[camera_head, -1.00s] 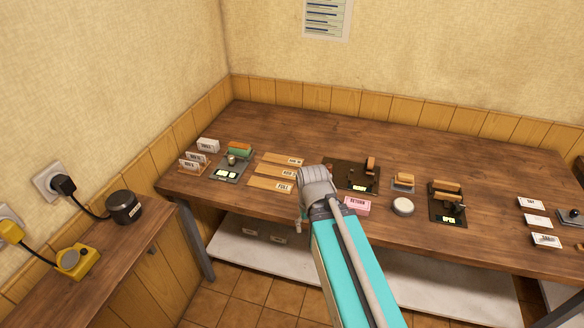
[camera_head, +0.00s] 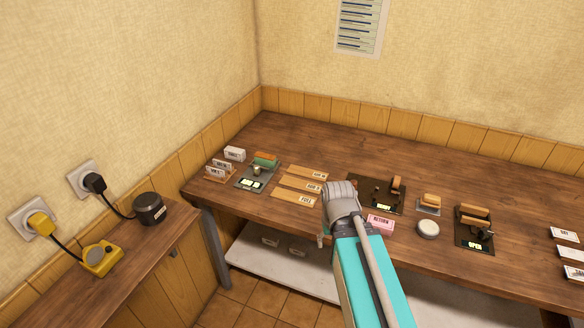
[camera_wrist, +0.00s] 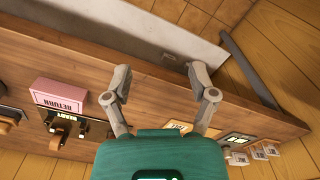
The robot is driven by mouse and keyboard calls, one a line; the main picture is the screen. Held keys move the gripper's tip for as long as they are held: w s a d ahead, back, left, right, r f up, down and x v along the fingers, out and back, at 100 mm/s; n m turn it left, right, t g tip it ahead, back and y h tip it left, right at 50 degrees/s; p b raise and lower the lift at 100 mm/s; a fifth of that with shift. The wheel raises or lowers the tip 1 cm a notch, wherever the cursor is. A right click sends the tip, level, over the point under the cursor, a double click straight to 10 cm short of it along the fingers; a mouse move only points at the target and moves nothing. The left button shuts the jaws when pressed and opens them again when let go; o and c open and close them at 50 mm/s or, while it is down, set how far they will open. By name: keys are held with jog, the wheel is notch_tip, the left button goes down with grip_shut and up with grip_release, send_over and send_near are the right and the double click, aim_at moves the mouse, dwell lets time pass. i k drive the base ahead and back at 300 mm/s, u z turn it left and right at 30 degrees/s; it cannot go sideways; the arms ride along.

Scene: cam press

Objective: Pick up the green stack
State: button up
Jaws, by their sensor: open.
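A small green stack (camera_head: 265,160), with an orange-brown piece on top, sits at the back of a dark grey plate (camera_head: 243,185) on the left part of the long table. A small round metal piece (camera_head: 256,170) stands just in front of it. My gripper shows in the wrist view (camera_wrist: 160,85) with its two fingers spread wide and nothing between them. In the head view my arm end is over the table's front edge, well to the right of the green stack. The fingertips are mostly hidden there. I cannot make out the green stack in the wrist view.
Three wooden strips (camera_head: 300,185) lie between the plate and my arm. A pink RETURN block (camera_head: 380,222), a round white disc (camera_head: 428,229) and dark trays with brown blocks (camera_head: 474,229) are to the right.

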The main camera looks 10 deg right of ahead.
aim_at(265, 159)
jog(key=k, duration=0.65)
jog(key=z, duration=0.3)
jog(key=i, duration=1.55)
jog(key=u, duration=0.5)
